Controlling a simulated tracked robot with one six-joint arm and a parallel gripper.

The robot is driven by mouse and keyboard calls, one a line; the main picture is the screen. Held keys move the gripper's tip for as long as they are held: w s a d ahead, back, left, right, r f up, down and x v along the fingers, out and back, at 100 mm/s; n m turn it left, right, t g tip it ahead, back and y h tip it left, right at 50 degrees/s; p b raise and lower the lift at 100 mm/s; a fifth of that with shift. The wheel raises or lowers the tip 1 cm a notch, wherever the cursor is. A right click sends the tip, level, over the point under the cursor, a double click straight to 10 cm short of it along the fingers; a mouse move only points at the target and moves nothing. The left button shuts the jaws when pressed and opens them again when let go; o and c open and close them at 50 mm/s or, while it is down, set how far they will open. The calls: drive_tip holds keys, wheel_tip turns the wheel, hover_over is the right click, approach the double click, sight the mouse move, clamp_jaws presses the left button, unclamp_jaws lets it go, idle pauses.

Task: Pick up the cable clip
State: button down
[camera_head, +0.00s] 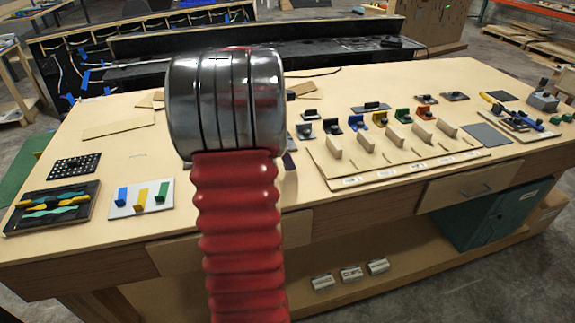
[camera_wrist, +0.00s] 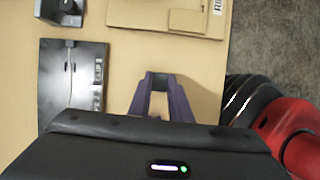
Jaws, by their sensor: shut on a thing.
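In the wrist view my gripper (camera_wrist: 160,82) points down at the tan table, its two dark purple-grey fingers reaching forward. A small dark piece (camera_wrist: 160,78) shows between the fingertips, and the fingers are shut on it; it looks like the cable clip, though its shape is mostly hidden. Its exact height above the table is hard to tell. In the head view my metal-and-red arm covers the middle of the table and hides my gripper and the piece.
A black panel (camera_wrist: 75,80) with a grey cable lies left of my gripper in the wrist view. A labelled wooden board (camera_wrist: 170,15) lies ahead. The table (camera_head: 110,100) also holds coloured clips (camera_head: 380,119), a pegboard (camera_head: 75,166) and a tool tray (camera_head: 52,208).

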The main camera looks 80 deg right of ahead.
wheel_tip(320, 180, up, 8)
drive_tip(key=shift+r, duration=0.1)
drive_tip(key=shift+s, duration=0.15)
idle(0.7)
